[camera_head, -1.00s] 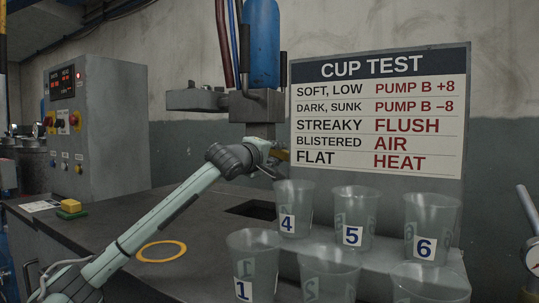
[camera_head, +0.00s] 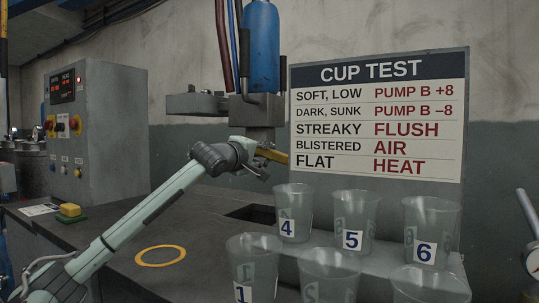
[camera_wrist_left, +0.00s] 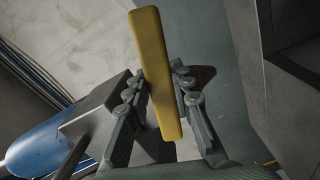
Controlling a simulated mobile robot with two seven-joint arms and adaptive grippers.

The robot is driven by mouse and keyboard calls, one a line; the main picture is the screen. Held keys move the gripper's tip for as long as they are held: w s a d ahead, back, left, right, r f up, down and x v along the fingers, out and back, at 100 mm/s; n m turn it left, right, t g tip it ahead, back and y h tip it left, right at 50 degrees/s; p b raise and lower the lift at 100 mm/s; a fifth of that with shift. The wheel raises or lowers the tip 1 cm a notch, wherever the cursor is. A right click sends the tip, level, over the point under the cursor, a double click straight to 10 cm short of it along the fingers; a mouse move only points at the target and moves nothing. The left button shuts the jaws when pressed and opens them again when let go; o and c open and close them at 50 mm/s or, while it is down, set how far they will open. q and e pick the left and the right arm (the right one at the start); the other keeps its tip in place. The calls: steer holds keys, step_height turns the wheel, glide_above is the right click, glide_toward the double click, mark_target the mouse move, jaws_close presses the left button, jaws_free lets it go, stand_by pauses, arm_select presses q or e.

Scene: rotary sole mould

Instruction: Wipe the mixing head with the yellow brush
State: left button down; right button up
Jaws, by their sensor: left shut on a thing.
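The yellow brush (camera_head: 271,155) is held by my left gripper (camera_head: 258,160), just under the mixing head (camera_head: 256,111). In the left wrist view the brush's yellow handle (camera_wrist_left: 154,70) lies lengthwise between the two fingers of my left gripper (camera_wrist_left: 160,95), which are shut on it. The bristles cannot be made out. The mixing head is a grey block below a blue cylinder (camera_head: 262,45) with hoses. My gripper hides part of its underside, and I cannot tell whether the brush touches it. My right gripper is not in view.
Several clear numbered cups, such as cup 4 (camera_head: 294,212), stand right of my arm. The cup test board (camera_head: 380,120) is behind them. A yellow ring (camera_head: 161,256) lies on the dark bench top (camera_head: 110,230). A control cabinet (camera_head: 110,130) stands at left.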

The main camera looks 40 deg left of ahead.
mark_target(278, 152)
arm_select(q)
steer(key=shift+s+a, duration=0.2)
steer(key=shift+a, duration=0.6)
steer(key=shift+s+a, duration=0.15)
steer(key=shift+a, duration=0.65)
steer(key=shift+r+p, duration=0.3)
steer(key=shift+r, duration=0.25)
steer(key=shift+w+d, duration=0.15)
steer(key=shift+d, duration=0.65)
steer(key=shift+w+d, duration=0.15)
steer(key=shift+d, duration=0.6)
steer(key=shift+w+d, duration=0.25)
steer(key=shift+d, duration=0.7)
steer(key=shift+w+d, duration=0.25)
steer(key=shift+d, duration=0.7)
steer(key=shift+s+d+b, duration=0.2)
steer(key=shift+s+b, duration=0.55)
steer(key=shift+s, duration=0.2)
steer(key=shift+s+d+b, duration=0.25)
steer(key=shift+s+b, duration=0.45)
steer(key=shift+s, duration=0.3)
steer(key=shift+s+d+b, duration=0.2)
steer(key=shift+s+b, duration=0.55)
steer(key=shift+s, duration=0.2)
